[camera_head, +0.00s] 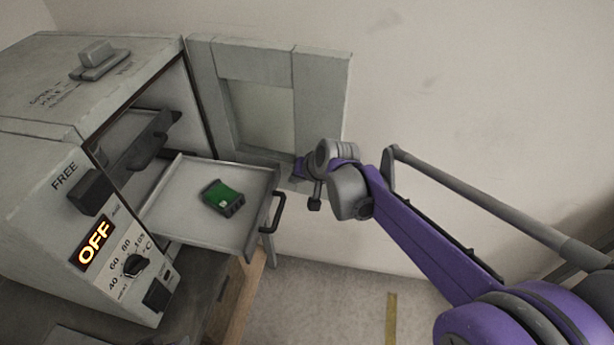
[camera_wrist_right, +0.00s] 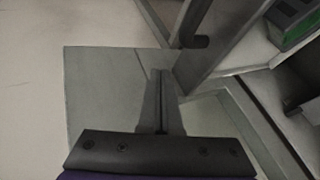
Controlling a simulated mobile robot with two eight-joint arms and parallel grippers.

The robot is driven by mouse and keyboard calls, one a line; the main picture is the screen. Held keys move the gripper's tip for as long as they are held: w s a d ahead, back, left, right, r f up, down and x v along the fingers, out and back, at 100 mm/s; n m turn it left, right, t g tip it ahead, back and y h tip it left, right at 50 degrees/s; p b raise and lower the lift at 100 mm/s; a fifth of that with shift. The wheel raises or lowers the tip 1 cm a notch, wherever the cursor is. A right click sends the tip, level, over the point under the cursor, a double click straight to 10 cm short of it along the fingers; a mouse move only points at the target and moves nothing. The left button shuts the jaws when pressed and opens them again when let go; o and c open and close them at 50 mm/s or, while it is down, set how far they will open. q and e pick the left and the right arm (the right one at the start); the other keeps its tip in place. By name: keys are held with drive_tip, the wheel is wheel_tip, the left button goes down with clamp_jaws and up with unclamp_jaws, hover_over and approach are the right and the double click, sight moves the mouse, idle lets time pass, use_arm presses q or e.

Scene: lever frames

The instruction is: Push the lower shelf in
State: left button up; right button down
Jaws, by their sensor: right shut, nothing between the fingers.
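The lower shelf (camera_head: 178,192) is a light grey tray that sticks out of the grey oven, with a dark bar handle (camera_head: 278,212) on its outer edge. A green block-like item (camera_head: 223,197) lies on it. My right gripper (camera_head: 314,203) is just to the right of the shelf, in front of the open door. In the right wrist view the right gripper (camera_wrist_right: 160,76) is shut and empty, with the handle (camera_wrist_right: 194,38) close ahead, apart from the fingertips in the picture. The green item (camera_wrist_right: 292,20) shows at the upper right there. My left gripper is not in view.
The oven door (camera_head: 318,95) stands open behind the shelf, close to my right gripper. The upper shelf (camera_head: 125,135) with a dark handle is inside the oven. The oven's display (camera_head: 94,244) reads OFF. Open floor (camera_head: 330,310) lies in front.

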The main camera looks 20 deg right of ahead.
sight(187, 164)
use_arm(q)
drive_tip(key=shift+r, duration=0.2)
use_arm(e)
drive_tip(key=shift+w+a+r, duration=0.1)
drive_tip(key=shift+w+a, duration=0.65)
drive_tip(key=shift+a, duration=0.35)
